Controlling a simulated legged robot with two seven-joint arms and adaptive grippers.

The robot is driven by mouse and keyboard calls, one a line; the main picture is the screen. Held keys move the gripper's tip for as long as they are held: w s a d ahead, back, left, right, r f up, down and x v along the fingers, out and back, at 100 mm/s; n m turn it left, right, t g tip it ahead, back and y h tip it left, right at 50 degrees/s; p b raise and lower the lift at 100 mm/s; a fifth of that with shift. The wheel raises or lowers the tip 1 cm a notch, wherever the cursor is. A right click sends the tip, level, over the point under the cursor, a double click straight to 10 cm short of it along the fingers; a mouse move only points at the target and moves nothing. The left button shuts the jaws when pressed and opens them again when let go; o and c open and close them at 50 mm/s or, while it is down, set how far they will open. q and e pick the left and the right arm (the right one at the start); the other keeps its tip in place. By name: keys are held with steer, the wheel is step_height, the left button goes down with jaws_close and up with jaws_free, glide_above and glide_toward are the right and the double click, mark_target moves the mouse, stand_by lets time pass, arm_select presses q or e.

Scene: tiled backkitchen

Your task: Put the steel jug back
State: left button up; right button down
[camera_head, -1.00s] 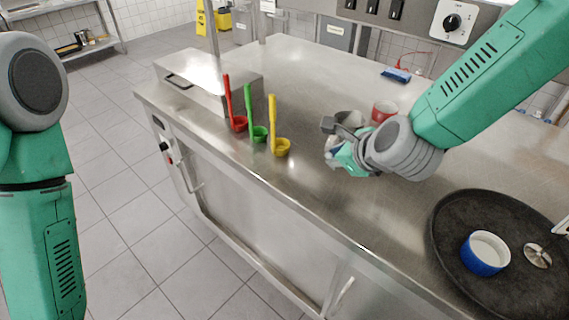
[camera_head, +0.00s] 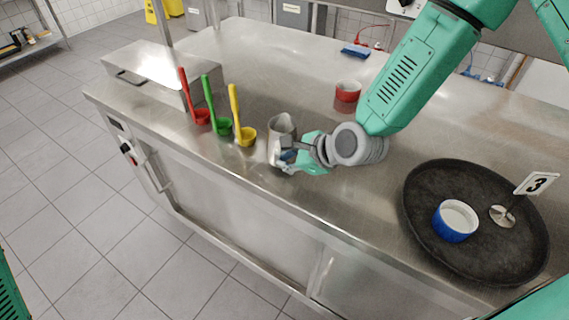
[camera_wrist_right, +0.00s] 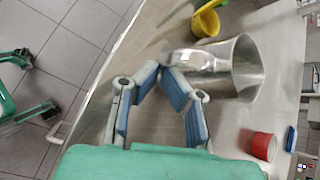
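The steel jug (camera_head: 283,127) stands upright near the front edge of the steel counter, right of the yellow ladle. I cannot tell whether its base touches the counter. It shows large in the right wrist view (camera_wrist_right: 243,72), its open mouth facing right there. My right gripper (camera_head: 287,153) is at the near side of the jug. In the wrist view its blue-padded fingers (camera_wrist_right: 161,72) converge at the jug's handle side and seem shut on it; the exact contact is partly hidden. My left gripper is not in view; only a bit of green arm shows at the lower left.
Red (camera_head: 202,117), green (camera_head: 223,127) and yellow (camera_head: 247,138) ladles stand left of the jug, before a steel box (camera_head: 150,66). A red ramekin (camera_head: 348,92) is behind.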

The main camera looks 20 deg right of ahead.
step_height(320, 180, down, 2)
steer(key=shift+d, duration=0.15)
steer(key=shift+d+f, duration=0.1)
steer(key=shift+d, duration=0.05)
steer(key=c, duration=1.7)
jaws_free()
steer(key=shift+s, duration=0.1)
steer(key=shift+s+r, duration=0.2)
steer(key=shift+r, duration=0.15)
steer(key=v, duration=1.1)
steer(key=shift+s+d, duration=0.1)
steer(key=shift+d, duration=0.1)
